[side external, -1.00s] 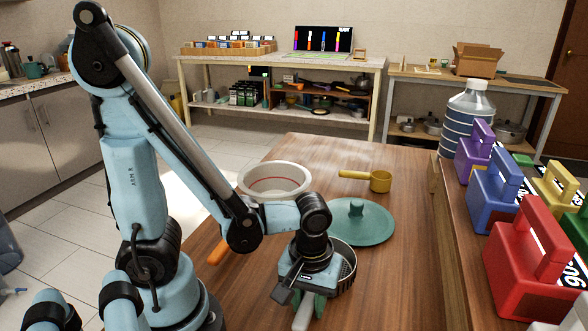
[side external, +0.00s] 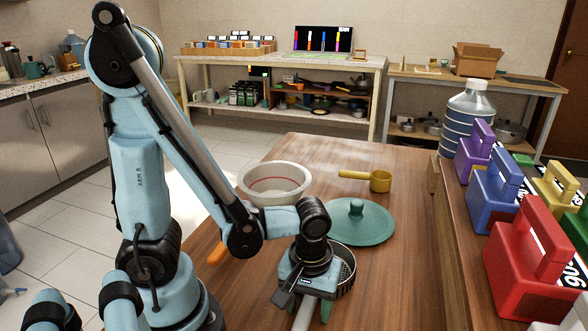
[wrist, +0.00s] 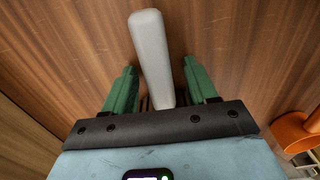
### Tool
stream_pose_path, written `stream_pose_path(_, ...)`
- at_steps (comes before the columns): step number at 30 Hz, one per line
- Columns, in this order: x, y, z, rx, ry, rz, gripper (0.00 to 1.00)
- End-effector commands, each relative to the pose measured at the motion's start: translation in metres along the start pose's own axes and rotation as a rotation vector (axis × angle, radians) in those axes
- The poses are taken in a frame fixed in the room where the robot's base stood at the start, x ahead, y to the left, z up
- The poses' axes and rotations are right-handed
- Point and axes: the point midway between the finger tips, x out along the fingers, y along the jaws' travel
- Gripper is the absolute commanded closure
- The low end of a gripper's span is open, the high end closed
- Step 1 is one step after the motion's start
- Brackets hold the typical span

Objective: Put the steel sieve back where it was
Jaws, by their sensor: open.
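The steel sieve shows in the side external view as a dark perforated basket (side external: 346,272) on the wooden table, partly hidden behind my gripper (side external: 312,308). Its pale grey handle (side external: 302,317) points toward the camera, under my gripper. In the wrist view the handle (wrist: 151,55) runs between the two green fingers of my gripper (wrist: 159,68). The fingers are open, with a gap on each side of the handle. The basket is out of the wrist view.
A teal lid (side external: 362,224) lies just behind the sieve, and a yellow ladle-like pan (side external: 379,181) beyond it. A white bowl (side external: 272,171) with a red line stands behind my forearm. An orange handle (side external: 217,253) lies left.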

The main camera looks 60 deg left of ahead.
Motion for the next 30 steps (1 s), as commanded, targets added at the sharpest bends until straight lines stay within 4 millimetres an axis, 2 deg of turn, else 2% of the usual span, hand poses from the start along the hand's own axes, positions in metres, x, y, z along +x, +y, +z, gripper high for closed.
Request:
stream_pose_path(8,-0.01,0.0,0.0,0.0,0.0,0.0,0.43)
stream_pose_path(30,-0.082,0.0,0.0,0.0,0.0,0.0,0.43)
